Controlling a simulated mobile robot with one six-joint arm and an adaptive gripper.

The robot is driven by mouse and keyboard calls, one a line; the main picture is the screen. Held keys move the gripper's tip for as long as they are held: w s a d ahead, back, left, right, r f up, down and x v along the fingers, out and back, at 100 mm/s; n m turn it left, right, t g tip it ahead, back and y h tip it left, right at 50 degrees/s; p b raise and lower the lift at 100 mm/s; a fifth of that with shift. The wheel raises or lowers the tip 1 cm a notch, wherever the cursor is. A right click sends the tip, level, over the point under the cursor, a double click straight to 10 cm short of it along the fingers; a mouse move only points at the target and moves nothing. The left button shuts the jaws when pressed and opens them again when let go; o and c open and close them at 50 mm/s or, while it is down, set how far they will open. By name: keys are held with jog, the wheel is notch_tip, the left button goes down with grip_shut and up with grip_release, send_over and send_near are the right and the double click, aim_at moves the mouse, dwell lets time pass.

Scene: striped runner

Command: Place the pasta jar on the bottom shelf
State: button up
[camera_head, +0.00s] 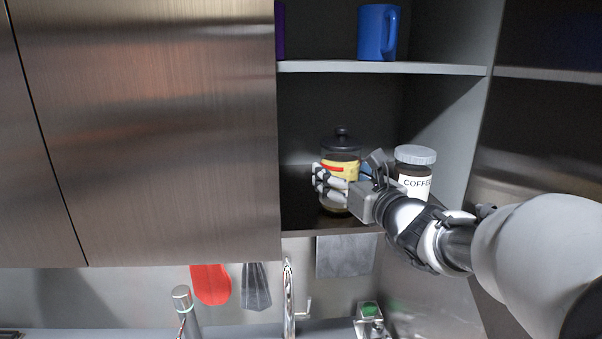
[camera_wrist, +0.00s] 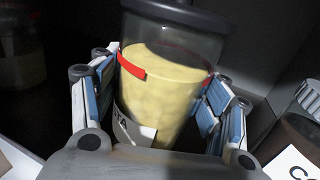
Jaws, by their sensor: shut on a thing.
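The pasta jar (camera_head: 341,155) is a clear jar with yellow contents, a red band and a dark knobbed lid. It is upright inside the open cabinet, at the bottom shelf (camera_head: 298,215). My gripper (camera_head: 332,187) reaches in from the right and is shut on the jar. In the wrist view the gripper's fingers (camera_wrist: 158,105) close around both sides of the jar (camera_wrist: 165,85), and part of its label shows low down. I cannot tell whether the jar's base touches the shelf.
A coffee jar (camera_head: 415,172) with a grey lid stands close to the right of my gripper. A blue mug (camera_head: 377,32) stands on the upper shelf (camera_head: 390,68). A closed cabinet door (camera_head: 150,130) borders the opening on the left. A faucet (camera_head: 289,300) is below.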

jog(key=shift+s+r, duration=0.15)
jog(key=shift+f, duration=0.2)
jog(key=o, duration=1.6)
jog(key=shift+o, duration=0.2)
jog(key=shift+f, duration=0.1)
